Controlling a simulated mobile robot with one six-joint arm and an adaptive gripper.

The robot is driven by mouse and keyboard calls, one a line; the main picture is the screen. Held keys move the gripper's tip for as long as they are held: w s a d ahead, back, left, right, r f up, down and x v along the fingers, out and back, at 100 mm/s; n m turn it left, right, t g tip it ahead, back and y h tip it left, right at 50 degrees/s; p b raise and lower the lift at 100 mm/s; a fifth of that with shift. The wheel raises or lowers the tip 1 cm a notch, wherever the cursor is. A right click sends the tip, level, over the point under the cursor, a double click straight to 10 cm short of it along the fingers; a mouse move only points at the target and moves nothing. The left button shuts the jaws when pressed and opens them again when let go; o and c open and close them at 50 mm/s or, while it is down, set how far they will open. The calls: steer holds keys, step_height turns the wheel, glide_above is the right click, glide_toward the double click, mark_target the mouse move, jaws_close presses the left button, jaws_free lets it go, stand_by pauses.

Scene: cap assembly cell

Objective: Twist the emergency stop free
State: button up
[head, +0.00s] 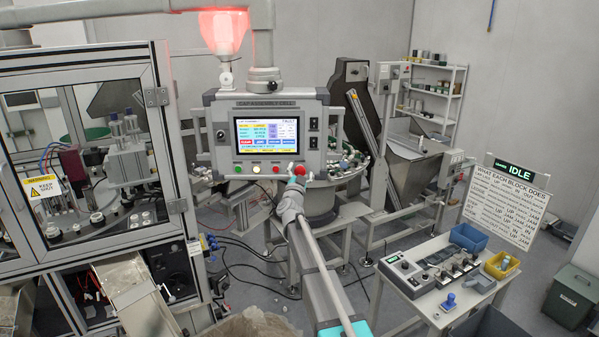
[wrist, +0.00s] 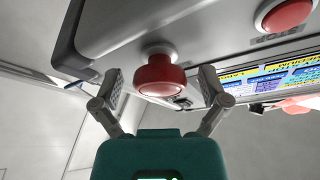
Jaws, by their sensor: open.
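The emergency stop (wrist: 160,76) is a red mushroom button on the underside-facing front of the grey control panel. In the wrist view it sits between the two open fingers of my gripper (wrist: 158,92), with a gap on each side. In the head view the red button (head: 300,170) shows at the panel's lower right, just above the tip of my gripper (head: 293,182). The fingers are spread and nothing is held. I cannot tell from the head view whether they touch the button.
The control panel (head: 226,125) has a lit screen (head: 266,134) and other buttons along its lower edge. Another red button (wrist: 288,14) is at the top right of the wrist view. A glazed machine cabinet (head: 90,150) stands left. A bench (head: 455,262) with a control box stands at the right.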

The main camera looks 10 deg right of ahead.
steer(key=s+a+f+n+g+y+b, duration=0.45)
steer(key=s+f, duration=0.45)
steer(key=f, duration=0.3)
steer(key=s+a+f+n+g+y+b, duration=0.35)
steer(key=s+f+n+g+y, duration=0.35)
steer(key=f, duration=0.5)
steer(key=s+d+f+g+h+b, duration=0.1)
steer(key=s+d+f+g+b, duration=0.1)
steer(key=s+f, duration=0.3)
steer(key=s+d+f+m+g+h+b, duration=0.1)
steer(key=s+d+f+g+b, duration=0.1)
steer(key=s, duration=1.2)
steer(key=s+d+f+g+h+b, duration=0.2)
steer(key=s+f+g, duration=0.3)
steer(key=s+f, duration=0.4)
steer(key=shift+s+d+b, duration=0.5)
steer(key=shift+s+d, duration=0.25)
